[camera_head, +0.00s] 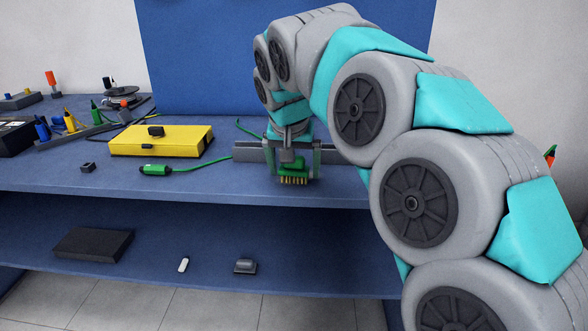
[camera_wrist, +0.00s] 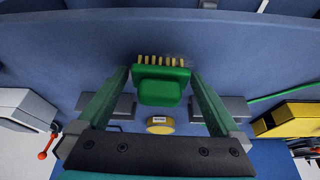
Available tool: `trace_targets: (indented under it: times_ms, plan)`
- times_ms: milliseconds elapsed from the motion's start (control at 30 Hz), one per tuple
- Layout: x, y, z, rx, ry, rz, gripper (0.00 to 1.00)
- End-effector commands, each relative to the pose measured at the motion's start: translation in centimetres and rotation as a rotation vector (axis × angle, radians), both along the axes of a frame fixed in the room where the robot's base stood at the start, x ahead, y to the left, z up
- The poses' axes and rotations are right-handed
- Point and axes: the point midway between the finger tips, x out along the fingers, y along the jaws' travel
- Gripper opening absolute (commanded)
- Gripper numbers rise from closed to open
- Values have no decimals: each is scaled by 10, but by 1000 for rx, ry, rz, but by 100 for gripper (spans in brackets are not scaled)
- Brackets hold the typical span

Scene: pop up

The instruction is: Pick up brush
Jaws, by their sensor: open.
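The brush (camera_head: 294,179) has a green body and yellow bristles. It is at the front part of the blue workbench in the head view. In the wrist view the brush (camera_wrist: 160,92) is in the middle, with its row of bristles toward the top. My gripper (camera_head: 292,170) is open above and around the brush. In the wrist view its two green-tinted fingers (camera_wrist: 160,78) stand on either side of the brush, with the bristle ends close to the fingertips. I cannot tell whether either finger touches it.
A yellow box (camera_head: 180,141) with a black part on top lies left of my gripper. A green cabled tool (camera_head: 155,169) and a small black block (camera_head: 88,168) lie nearer the front edge. The lower shelf (camera_head: 200,245) holds a black case (camera_head: 94,245) and small items.

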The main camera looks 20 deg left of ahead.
Motion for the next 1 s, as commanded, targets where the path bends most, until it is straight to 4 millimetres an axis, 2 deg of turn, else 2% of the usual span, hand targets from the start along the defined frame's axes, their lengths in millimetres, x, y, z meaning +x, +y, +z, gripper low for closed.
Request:
trace_targets:
  times_ms: [200, 900, 967, 1000]
  plan:
    - [1, 0, -1, 1, -1, 0, 99]
    - [0, 0, -1, 1, -1, 0, 20]
    - [0, 0, -1, 1, -1, 0, 14]
    - [0, 0, -1, 1, -1, 0, 14]
